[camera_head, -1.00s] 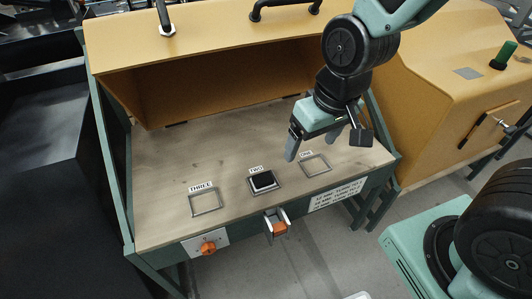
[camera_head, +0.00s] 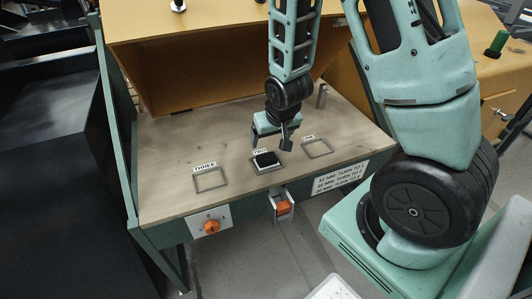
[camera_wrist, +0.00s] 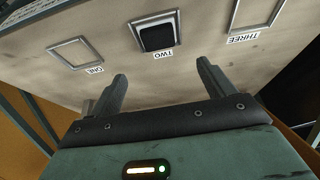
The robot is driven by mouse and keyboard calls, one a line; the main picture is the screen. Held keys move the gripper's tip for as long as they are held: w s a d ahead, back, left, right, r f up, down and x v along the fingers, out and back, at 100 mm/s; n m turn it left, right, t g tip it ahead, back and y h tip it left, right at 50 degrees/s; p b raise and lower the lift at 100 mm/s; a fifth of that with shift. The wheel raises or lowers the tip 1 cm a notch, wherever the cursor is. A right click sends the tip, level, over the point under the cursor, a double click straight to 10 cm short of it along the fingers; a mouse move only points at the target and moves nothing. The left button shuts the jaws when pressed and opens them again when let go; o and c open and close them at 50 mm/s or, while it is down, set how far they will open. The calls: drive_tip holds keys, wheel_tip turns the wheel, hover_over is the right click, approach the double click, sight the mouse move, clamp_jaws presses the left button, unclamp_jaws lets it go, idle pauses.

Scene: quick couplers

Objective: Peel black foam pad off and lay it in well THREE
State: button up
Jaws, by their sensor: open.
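The black foam pad (camera_head: 266,159) lies in the frame of well TWO (camera_head: 258,172) on the wooden bench top. In the wrist view the pad (camera_wrist: 157,37) shows beyond my fingertips, toward the top of the picture. Well THREE (camera_head: 196,189) is an empty metal frame to the left of it, and it shows at the upper right in the wrist view (camera_wrist: 236,20). My gripper (camera_head: 267,146) is open and empty, close to well TWO on its far side. In the wrist view its two fingers (camera_wrist: 162,72) stand wide apart, with bare bench between them.
Well ONE (camera_head: 331,152) is an empty frame to the right. A small upright grey post (camera_head: 322,97) stands behind it. An orange knob (camera_head: 211,227) and an orange-fronted bracket (camera_head: 283,208) are on the bench front. A tan hood (camera_head: 200,65) covers the back.

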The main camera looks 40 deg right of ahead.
sight(266, 155)
drive_tip(key=b+x, duration=0.1)
drive_tip(key=x, duration=1)
drive_tip(key=shift+w+d+f+b, duration=0.1)
drive_tip(key=shift+w+f+b, duration=0.1)
drive_tip(key=shift+b, duration=0.15)
drive_tip(key=shift+s, duration=0.1)
drive_tip(key=shift+r, duration=0.1)
drive_tip(key=c, duration=1.2)
